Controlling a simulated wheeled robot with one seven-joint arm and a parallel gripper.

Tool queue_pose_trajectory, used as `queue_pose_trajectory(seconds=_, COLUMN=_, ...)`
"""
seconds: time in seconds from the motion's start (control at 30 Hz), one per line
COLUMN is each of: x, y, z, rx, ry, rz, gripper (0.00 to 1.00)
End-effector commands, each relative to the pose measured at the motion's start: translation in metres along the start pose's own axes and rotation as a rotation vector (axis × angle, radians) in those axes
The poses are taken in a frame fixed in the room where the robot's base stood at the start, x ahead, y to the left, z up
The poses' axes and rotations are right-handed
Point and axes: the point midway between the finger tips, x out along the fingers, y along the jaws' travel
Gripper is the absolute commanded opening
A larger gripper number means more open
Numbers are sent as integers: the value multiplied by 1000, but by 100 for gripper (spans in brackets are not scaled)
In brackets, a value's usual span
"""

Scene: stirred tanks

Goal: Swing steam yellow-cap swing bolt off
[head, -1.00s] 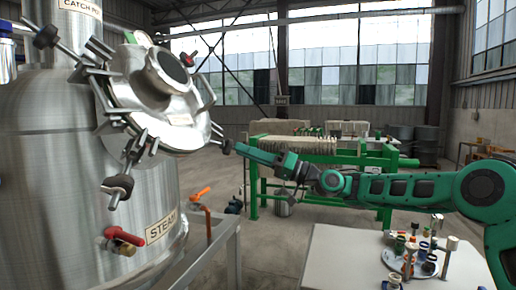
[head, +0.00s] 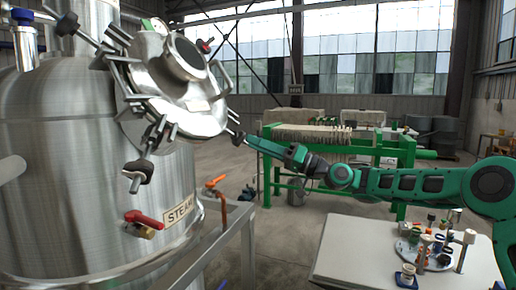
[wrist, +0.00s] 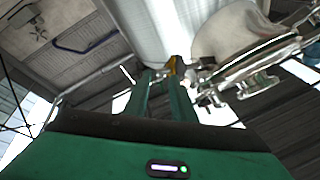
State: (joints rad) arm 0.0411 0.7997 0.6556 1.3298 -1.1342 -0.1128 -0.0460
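The steel tank (head: 90,150) with the STEAM label (head: 180,213) stands at left in the head view. Its tilted round lid (head: 190,105) has several swing bolts around its rim. One bolt's dark knob (head: 238,138) sticks out to the right of the lid, its cap colour unclear there. My gripper (head: 246,141) is right at this knob. In the wrist view, a small yellow part (wrist: 172,63) shows at the tips of my green fingers (wrist: 164,76), with a gap between the fingers. Whether they grip it cannot be told.
A red-handled valve (head: 144,219) and an orange-handled pipe (head: 215,182) are below the lid. A white table (head: 350,240) with small parts stands at lower right. A green-framed press (head: 340,150) stands behind my arm.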

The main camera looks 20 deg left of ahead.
Motion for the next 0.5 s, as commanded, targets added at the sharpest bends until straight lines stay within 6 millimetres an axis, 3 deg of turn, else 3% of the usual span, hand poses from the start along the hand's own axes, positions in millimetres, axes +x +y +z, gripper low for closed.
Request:
queue_pose_trajectory(seconds=0.17, x=-20, y=0, z=0, rx=2, ry=-1, rz=0, gripper=27)
queue_pose_trajectory(seconds=0.5, x=-83, y=3, z=0, rx=2, ry=1, rz=3, gripper=27)
